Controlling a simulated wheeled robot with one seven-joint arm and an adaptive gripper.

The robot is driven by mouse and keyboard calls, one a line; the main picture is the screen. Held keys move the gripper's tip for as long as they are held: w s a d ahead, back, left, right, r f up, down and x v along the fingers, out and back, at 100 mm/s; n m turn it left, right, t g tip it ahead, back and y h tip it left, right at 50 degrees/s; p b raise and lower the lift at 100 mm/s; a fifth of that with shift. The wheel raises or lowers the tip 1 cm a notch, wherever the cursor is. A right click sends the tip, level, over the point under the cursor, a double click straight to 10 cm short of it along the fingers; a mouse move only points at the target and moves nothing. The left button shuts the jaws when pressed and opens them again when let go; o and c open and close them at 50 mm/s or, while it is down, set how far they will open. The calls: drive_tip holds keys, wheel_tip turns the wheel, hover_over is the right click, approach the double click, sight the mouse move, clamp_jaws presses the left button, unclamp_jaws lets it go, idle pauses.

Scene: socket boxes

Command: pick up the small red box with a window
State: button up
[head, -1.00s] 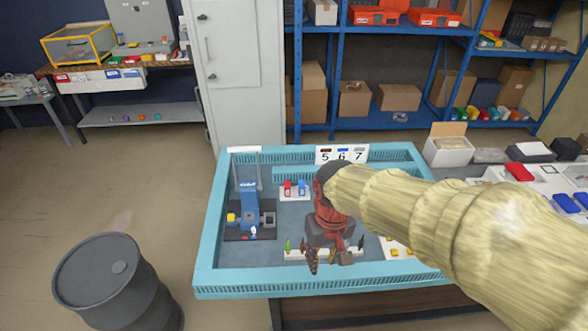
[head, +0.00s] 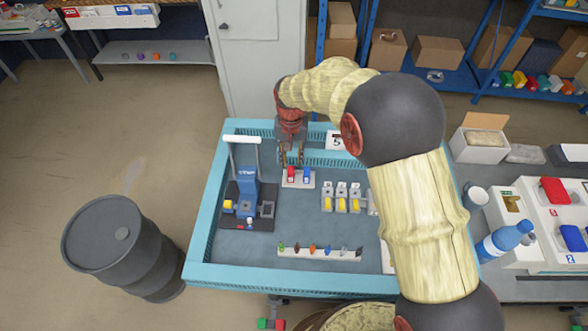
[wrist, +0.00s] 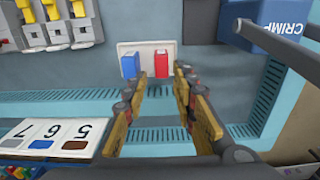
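The small red box (head: 291,173) stands upright beside a blue box (head: 306,174) on a white base plate inside the turquoise-rimmed tray. A window on it is too small to make out. My gripper (head: 290,158) is just behind the red box in the head view, pointing down. In the wrist view the red box (wrist: 161,63) shows just beyond the fingertips of my gripper (wrist: 160,78), between them but nearer the right finger. The blue box (wrist: 129,65) lies left, near the left finger's line. The fingers are apart with nothing between them.
The blue crimp machine (head: 247,190) stands left of the boxes. Yellow-fronted units (head: 341,204) stand right of them, and a strip of coloured pieces (head: 318,252) is in front. The number card (wrist: 55,137) is by the tray's back rim. Tray floor between these is bare.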

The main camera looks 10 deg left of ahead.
sight(291, 170)
wheel_tip(291, 170, down, 2)
drive_tip(key=shift+w, duration=0.1)
wheel_tip(291, 170, down, 6)
drive_tip(key=shift+a+r+b, duration=0.15)
drive_tip(key=shift+r+b, duration=0.05)
drive_tip(key=shift+b, duration=0.75)
clamp_jaws()
